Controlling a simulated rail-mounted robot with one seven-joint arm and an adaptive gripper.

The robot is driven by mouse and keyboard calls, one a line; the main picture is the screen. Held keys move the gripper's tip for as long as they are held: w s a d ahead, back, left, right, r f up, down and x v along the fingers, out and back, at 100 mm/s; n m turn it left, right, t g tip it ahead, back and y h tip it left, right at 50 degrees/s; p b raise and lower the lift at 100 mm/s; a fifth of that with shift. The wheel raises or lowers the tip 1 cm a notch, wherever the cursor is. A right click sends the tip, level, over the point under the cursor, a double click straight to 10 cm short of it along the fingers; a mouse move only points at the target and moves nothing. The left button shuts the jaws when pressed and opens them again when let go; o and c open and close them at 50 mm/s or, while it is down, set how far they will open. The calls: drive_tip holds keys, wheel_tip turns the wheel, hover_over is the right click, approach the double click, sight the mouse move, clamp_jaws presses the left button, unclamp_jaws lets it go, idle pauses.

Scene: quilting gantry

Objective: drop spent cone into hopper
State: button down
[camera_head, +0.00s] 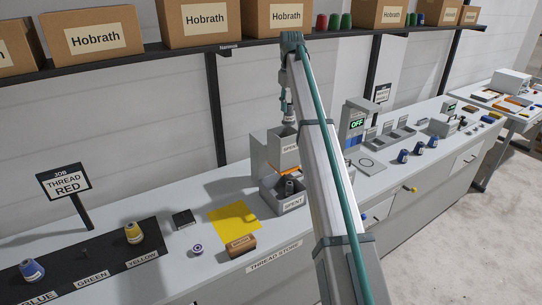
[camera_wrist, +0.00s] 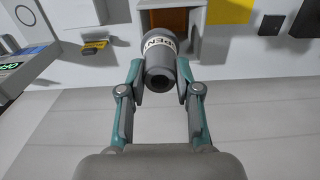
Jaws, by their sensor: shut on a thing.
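My gripper (camera_wrist: 161,78) is shut on a grey spent cone (camera_wrist: 160,62), whose dark hollow end faces the wrist camera. I cannot tell whether the cone touches the rim. Below the hopper, a grey bin (camera_head: 292,206), also labelled SPENT, holds grey cone shapes (camera_head: 289,186).
A yellow sheet (camera_head: 235,222), a brown block (camera_head: 241,245) and a small purple-and-white spool (camera_head: 197,250) lie left of the hopper. A black mat (camera_head: 85,262) carries blue and yellow thread cones. A machine reading OFF (camera_head: 357,124) stands to the right, with several blue cones. A shelf (camera_head: 225,46) of boxes runs above.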

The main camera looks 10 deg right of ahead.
drive_tip(key=c, duration=0.7)
unclamp_jaws()
drive_tip(key=shift+r, duration=0.1)
